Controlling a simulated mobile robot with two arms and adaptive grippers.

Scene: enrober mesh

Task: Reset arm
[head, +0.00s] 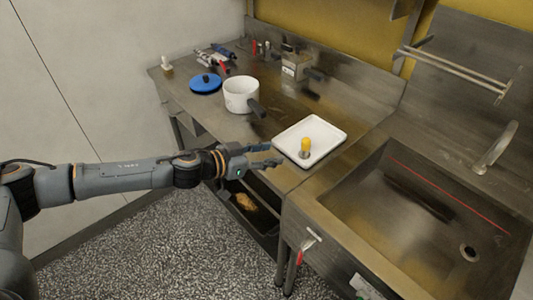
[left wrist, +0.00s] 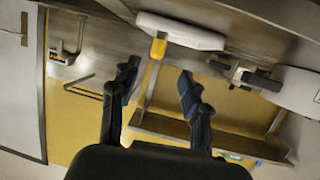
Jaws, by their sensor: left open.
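My left arm reaches in from the left in the head view. Its left gripper (head: 275,155) is open and empty at the front edge of the steel counter, just left of a white tray (head: 325,133). A small yellow-topped object (head: 305,144) stands upright on the tray. In the left wrist view the two dark fingers of the left gripper (left wrist: 158,80) are spread apart with nothing between them. The tray (left wrist: 190,35) and the yellow object (left wrist: 158,48) show beyond them. My right gripper is in neither view.
A white pot (head: 238,97) with a dark handle and a blue lid (head: 205,84) stand on the counter behind the gripper. Several small tools and a metal box (head: 295,67) lie at the back. A sink (head: 420,215) is at the right. Speckled floor lies below the arm.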

